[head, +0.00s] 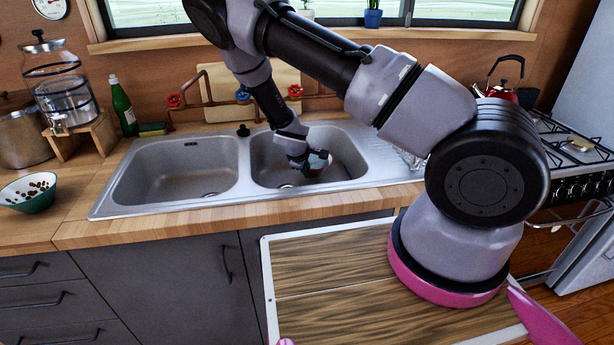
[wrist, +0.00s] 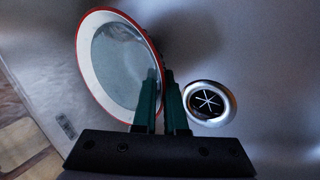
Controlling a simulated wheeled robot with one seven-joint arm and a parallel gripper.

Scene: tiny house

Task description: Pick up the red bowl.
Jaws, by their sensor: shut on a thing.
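The red bowl shows in the wrist view as a round dish with a red rim, a white band and a grey-blue inside (wrist: 103,62). My gripper (wrist: 162,82) is shut on the near right edge of the bowl, with one green finger in front of the bowl's inside and the other at its outer side. The bowl looks tilted. In the head view my gripper (head: 312,168) is down in the right sink basin. Only a small part of the bowl (head: 322,156) shows there, partly hidden by my gripper. I cannot tell whether the bowl touches the basin.
The steel sink (head: 105,203) has an empty left basin. A drain (wrist: 209,102) lies right of my fingers. Taps with red and blue handles (head: 243,95) stand behind. A teal bowl (head: 38,207), green bottle (head: 123,108) and glass dispenser (head: 62,85) are at left; a stove (head: 575,140) is at right.

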